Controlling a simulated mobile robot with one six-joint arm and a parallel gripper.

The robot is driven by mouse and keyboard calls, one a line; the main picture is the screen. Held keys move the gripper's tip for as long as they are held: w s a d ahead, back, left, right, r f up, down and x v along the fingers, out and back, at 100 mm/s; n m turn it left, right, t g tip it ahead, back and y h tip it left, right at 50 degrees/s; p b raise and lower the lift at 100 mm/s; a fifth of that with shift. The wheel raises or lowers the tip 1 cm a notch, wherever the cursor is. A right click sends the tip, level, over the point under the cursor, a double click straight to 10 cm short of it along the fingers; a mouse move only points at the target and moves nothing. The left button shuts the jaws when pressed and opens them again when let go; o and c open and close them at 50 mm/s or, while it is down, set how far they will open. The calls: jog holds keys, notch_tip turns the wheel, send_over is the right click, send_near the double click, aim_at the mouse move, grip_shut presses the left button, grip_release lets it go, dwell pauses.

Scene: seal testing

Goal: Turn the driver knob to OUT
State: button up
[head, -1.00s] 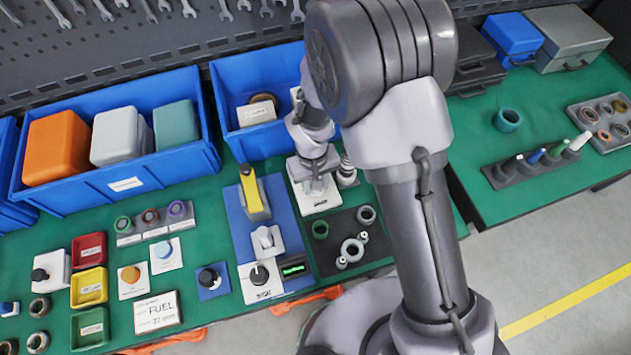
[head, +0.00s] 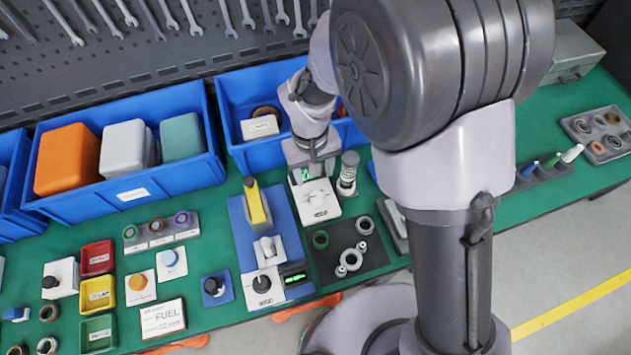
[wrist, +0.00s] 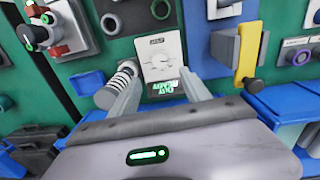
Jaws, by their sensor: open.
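A white panel (head: 320,201) with a small pale dial and a printed label lies just in front of my gripper (head: 309,176). In the wrist view the same panel (wrist: 152,46) shows its dial (wrist: 160,64) beyond my fingertips, with a green lit display (wrist: 167,88) nearer me. My gripper (wrist: 161,80) is open and empty, its fingers apart on either side of the panel's near part. A second white panel (head: 257,291) has a black knob (head: 262,283) beside another green display. The frames do not show which one is the driver knob, and the labels are too small to read.
A spring post (head: 348,174) stands close beside the panel, near one finger in the wrist view (wrist: 118,84). A yellow-handled lever (head: 257,205) stands on a blue base on the other side. Blue bins (head: 128,188) are behind. A dark mat (head: 327,262) with rings lies in front.

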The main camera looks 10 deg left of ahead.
notch_tip(320, 180, up, 5)
jog(key=shift+a+p, duration=0.1)
jog(key=shift+p, duration=0.3)
dwell(1.1)
